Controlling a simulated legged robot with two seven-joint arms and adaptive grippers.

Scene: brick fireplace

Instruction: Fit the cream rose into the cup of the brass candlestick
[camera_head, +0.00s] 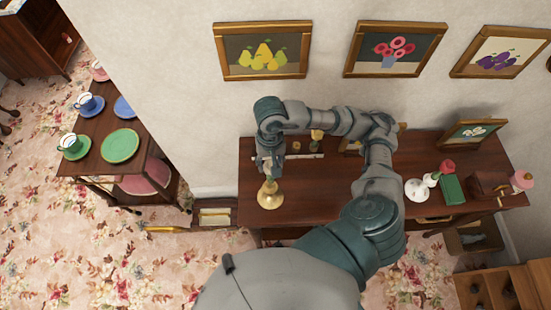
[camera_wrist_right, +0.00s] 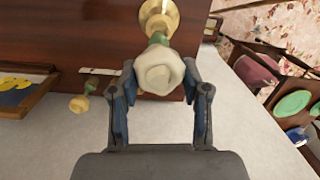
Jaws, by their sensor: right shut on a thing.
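The brass candlestick (camera_head: 270,199) stands near the left end of the dark wooden side table; it also shows at the top of the right wrist view (camera_wrist_right: 158,14). My right gripper (camera_head: 268,166) is directly above it in the head view. In the wrist view the gripper (camera_wrist_right: 160,98) is shut on the cream rose (camera_wrist_right: 158,73), with the bloom between its fingers. The rose's green stem points towards the candlestick and overlaps it in the picture. I cannot tell whether the stem is inside the cup or above it. My left gripper is out of view.
The side table (camera_head: 330,199) runs along the wall. A green box (camera_head: 452,190), flowers and a wooden box (camera_head: 489,184) stand at its right. A brass-coloured object (camera_head: 317,135) is at the back. A tea table with a green plate (camera_head: 120,145) stands at left.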

